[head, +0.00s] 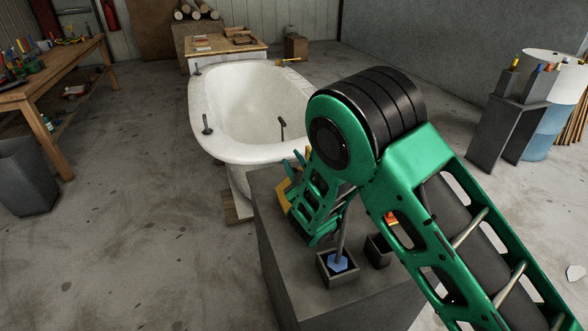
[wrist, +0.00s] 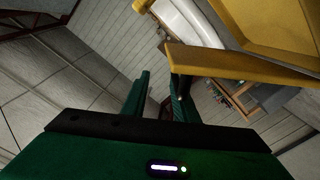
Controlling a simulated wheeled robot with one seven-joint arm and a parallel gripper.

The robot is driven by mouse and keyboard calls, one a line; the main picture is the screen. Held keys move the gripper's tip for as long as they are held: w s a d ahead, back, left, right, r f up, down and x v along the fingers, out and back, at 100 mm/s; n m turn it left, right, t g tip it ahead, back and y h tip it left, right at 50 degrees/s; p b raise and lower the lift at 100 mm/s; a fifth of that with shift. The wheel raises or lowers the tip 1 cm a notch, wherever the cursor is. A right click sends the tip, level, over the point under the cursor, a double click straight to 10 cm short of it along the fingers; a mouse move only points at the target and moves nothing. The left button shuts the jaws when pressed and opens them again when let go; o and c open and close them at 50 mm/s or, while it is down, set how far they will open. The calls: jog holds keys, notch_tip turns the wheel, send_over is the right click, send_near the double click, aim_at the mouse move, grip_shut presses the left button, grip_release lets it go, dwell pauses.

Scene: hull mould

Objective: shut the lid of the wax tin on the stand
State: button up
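The yellow wax tin (head: 285,197) shows in part at the left edge of the grey stand (head: 268,215), behind my arm. In the wrist view, large yellow surfaces of the tin (wrist: 245,66) fill the upper right, close to the camera. I cannot tell for sure which surface is the lid; it seems to stand raised. My gripper (head: 292,164) is beside the tin, pointing towards the bathtub. In the wrist view its two green fingers (wrist: 160,85) are apart with nothing between them. The right fingertip is at the yellow edge; I cannot tell whether they touch.
On the stand are a dark square holder with a blue item (head: 338,265) and another dark holder (head: 378,250). A white bathtub-like hull (head: 240,105) stands just beyond. A wooden bench (head: 60,70) is at left, a grey bin (head: 25,178) below it. Floor at left is clear.

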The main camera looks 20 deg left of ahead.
jog(key=s+a+r, duration=0.6)
jog(key=s+r, duration=0.2)
jog(key=s, duration=0.2)
jog(key=shift+a, duration=0.1)
